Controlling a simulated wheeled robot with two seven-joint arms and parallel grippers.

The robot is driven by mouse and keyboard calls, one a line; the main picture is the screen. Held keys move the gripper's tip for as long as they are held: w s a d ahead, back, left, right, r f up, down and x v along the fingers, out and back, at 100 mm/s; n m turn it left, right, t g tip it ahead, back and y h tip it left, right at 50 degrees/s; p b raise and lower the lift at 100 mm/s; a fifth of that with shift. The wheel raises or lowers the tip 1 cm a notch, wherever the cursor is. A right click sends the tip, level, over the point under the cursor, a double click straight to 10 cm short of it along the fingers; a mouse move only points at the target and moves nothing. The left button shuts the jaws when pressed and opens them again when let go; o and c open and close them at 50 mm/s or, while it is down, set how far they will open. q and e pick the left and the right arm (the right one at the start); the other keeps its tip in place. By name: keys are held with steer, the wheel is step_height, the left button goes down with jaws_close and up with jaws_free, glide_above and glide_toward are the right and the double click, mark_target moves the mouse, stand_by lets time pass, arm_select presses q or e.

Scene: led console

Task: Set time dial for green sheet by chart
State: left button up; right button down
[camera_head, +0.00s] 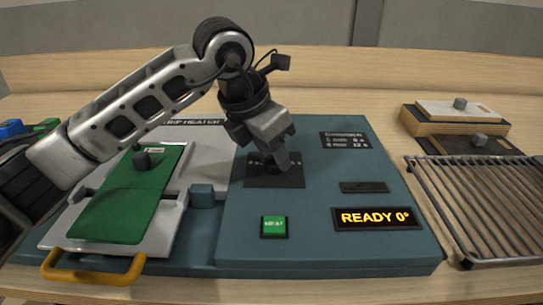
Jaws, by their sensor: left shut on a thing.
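My left gripper (283,163) comes down over the dark dial plate (262,179) on the blue-grey console (313,191). It is shut on the time dial, which the fingers mostly hide; its pointer direction cannot be told. The green sheet (127,206) lies on a light tray at the console's left, with a dark knob on it. The small dark chart (345,140) is at the console's upper right; its lines are too small to read surely. The display (376,218) reads "READY 0°" in orange. A green button (274,227) sits below the dial. My right gripper is out of view.
A yellow handle (92,272) juts from the tray's front. A wire rack (480,207) lies right of the console. Behind it are a white sheet (462,111) and a dark sheet (474,145), each with a grey knob. Blue and green items are at far left.

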arm_select(q)
steer(key=n+y+b, duration=0.1)
steer(key=n+b, duration=0.1)
steer(key=n+t+b, duration=0.1)
steer(key=n, duration=0.2)
steer(key=shift+d+y+b, duration=0.1)
steer(key=shift+y+b, duration=0.3)
steer(key=shift+s+n, duration=0.1)
steer(key=shift+n, duration=0.3)
steer(key=shift+r, duration=0.1)
steer(key=o, duration=1)
steer(key=v, duration=1.6)
steer(key=shift+s+d, duration=0.1)
steer(key=shift+s, duration=0.1)
